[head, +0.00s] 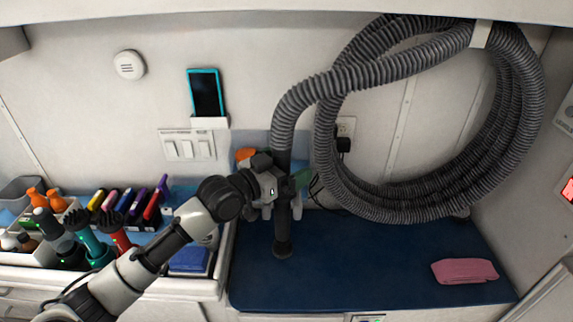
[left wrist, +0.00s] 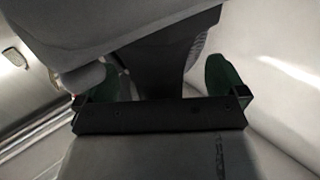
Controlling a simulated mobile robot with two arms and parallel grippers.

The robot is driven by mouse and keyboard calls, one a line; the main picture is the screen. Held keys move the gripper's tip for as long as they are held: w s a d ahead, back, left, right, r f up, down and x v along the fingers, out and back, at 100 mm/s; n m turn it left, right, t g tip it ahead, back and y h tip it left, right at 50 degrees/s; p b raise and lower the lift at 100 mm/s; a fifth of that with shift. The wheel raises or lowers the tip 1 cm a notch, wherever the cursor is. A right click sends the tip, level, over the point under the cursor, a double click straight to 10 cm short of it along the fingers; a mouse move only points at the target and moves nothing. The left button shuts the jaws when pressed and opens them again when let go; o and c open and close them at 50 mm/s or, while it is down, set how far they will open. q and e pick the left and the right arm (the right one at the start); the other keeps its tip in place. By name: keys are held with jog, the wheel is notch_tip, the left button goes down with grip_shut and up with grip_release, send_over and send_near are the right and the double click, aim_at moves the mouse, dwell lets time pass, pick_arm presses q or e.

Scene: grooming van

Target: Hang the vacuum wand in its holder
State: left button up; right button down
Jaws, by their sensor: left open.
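The vacuum wand (head: 283,228) is a dark upright tube joined at its top to the ribbed grey hose (head: 345,82). Its lower end shows in front of the blue counter; I cannot tell whether it touches it. My left gripper (head: 287,187) is at the middle of the wand, with its jaws open. In the left wrist view the green fingertips of the left gripper (left wrist: 164,84) stand on either side of the dark wand (left wrist: 162,70). A holder cannot be made out clearly; the gripper and wand cover the wall behind them. My right gripper is not in view.
The hose hangs in big loops from a wall strap (head: 481,34). A pink cloth (head: 464,271) lies on the blue counter (head: 370,265), which is otherwise mostly clear. Bottles and grooming tools crowd the left side. A phone (head: 205,92) sits in a wall cradle.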

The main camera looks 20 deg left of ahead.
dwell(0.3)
pick_arm(q)
jog(key=shift+p+v, duration=0.35)
jog(key=shift+v, duration=0.95)
jog(key=p+v, duration=0.1)
jog(key=v, duration=0.6)
jog(key=shift+s+a, duration=0.15)
jog(key=shift+a, duration=0.05)
dwell(0.3)
